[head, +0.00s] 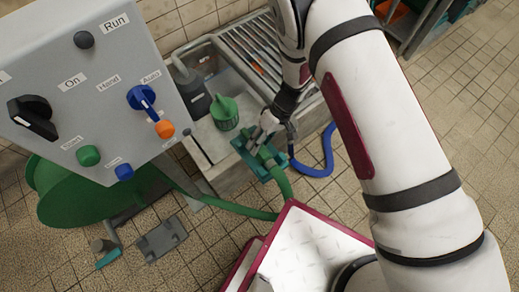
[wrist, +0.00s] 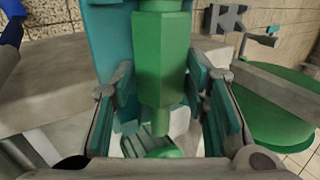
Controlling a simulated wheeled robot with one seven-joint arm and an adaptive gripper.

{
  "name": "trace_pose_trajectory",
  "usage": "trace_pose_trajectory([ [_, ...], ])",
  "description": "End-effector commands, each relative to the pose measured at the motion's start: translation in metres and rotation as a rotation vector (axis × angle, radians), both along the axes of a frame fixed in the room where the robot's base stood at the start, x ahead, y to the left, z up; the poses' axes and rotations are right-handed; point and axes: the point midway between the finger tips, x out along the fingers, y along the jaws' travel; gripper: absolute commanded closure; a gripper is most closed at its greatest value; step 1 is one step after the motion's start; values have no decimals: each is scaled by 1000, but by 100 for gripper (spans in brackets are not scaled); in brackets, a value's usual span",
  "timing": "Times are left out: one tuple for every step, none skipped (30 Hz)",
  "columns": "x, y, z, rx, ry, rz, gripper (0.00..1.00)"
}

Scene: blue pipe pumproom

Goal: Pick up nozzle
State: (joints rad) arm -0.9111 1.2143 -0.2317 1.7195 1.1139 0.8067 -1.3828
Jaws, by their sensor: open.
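The nozzle is a green hexagonal body (wrist: 162,60) with a narrower stem at its lower end. In the wrist view it stands between the two teal-padded fingers of my gripper (wrist: 165,108), which is open. A gap shows on each side between pad and nozzle, so the fingers are around it but not closed on it. In the head view my gripper (head: 268,128) is over the nozzle (head: 266,157), which lies at a teal holder (head: 245,150) on the concrete ledge. My fingers hide part of the nozzle there.
A green hose (head: 240,209) runs from the holder to a green reel (head: 65,190). A grey control box (head: 75,110) fills the left. A green funnel-shaped object (head: 224,112) and a dark bottle (head: 193,92) stand close left of my gripper. A blue hose (head: 325,160) lies right.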

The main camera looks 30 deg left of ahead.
Motion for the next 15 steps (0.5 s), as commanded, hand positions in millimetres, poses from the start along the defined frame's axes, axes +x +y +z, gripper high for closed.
trace_pose_trajectory([
  [0,0,0,0,0,0,58],
  [0,0,0,0,0,0,61],
  [0,0,0,0,0,0,70],
  [0,0,0,0,0,0,76],
  [0,0,0,0,0,0,83],
  [0,0,0,0,0,0,92],
  [0,0,0,0,0,0,99],
  [0,0,1,0,0,0,99],
  [0,0,1,0,0,0,100],
  [0,0,1,0,0,0,100],
  [0,0,1,0,0,0,100],
  [0,0,1,0,0,0,100],
  [0,0,1,0,0,0,100],
  [0,0,1,0,0,0,100],
  [0,0,3,1,1,0,100],
])
